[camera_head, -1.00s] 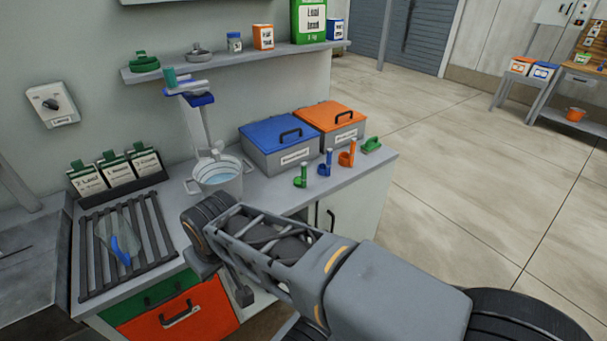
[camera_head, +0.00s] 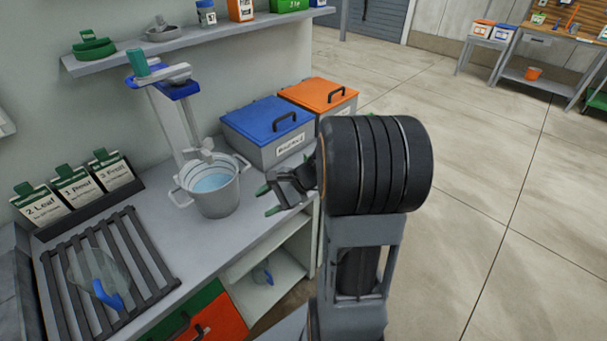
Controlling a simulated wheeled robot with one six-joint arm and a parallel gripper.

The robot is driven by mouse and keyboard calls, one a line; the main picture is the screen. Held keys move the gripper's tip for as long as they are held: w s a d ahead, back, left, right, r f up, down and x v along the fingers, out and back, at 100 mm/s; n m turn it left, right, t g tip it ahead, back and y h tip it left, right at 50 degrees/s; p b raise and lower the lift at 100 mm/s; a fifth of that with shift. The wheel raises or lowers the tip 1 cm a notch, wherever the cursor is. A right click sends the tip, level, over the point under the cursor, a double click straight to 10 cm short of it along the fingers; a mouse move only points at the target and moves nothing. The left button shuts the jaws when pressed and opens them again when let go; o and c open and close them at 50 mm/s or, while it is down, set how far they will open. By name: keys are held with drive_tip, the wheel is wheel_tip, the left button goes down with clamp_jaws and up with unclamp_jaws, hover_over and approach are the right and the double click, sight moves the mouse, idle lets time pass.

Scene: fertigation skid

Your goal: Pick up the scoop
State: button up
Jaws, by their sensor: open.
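My gripper (camera_head: 268,200) is open above the right part of the counter, to the right of the water bucket. Its two fingers point left, have green tips and hold nothing between them. The small upright green, blue and orange scoop-like pieces in front of the lidded boxes are hidden behind my arm and gripper now. I cannot tell which of them is the scoop. A clear piece with a blue handle (camera_head: 108,294) lies on the slatted rack (camera_head: 150,259); its exact kind is unclear.
The metal bucket (camera_head: 216,200) of water stands under a tap. A blue-lidded box (camera_head: 268,125) and an orange-lidded box (camera_head: 320,95) stand at the back. Labelled cards (camera_head: 75,188) stand behind the rack. A wall shelf (camera_head: 200,42) hangs above.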

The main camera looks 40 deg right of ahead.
drive_tip(key=w+d+f+m+t+h+b, duration=0.1)
drive_tip(key=d+f+m+t+h, duration=0.4)
drive_tip(key=d+m, duration=0.55)
drive_tip(key=w+d+f+m+t+h+b, duration=0.15)
drive_tip(key=d+f+m+t, duration=0.25)
drive_tip(key=d+m+t, duration=0.65)
drive_tip(key=w+n, duration=0.1)
drive_tip(key=w, duration=0.1)
drive_tip(key=w+d+n+g+p, duration=0.1)
drive_tip(key=w, duration=0.1)
drive_tip(key=w+d+n+g, duration=0.1)
drive_tip(key=w, duration=0.2)
drive_tip(key=shift+w+d+p, duration=0.1)
drive_tip(key=shift+d+p, duration=0.05)
drive_tip(key=shift+p, duration=0.2)
drive_tip(key=shift+w+a+p, duration=0.15)
drive_tip(key=shift+w+p, duration=0.05)
drive_tip(key=shift+w, duration=0.85)
drive_tip(key=shift+w+a+p, duration=0.2)
drive_tip(key=shift+w, duration=0.8)
drive_tip(key=shift+w+a+p, duration=0.15)
drive_tip(key=shift+w+p, duration=0.05)
drive_tip(key=shift+w, duration=0.85)
drive_tip(key=shift+r, duration=0.1)
drive_tip(key=shift+c, duration=0.5)
clamp_jaws()
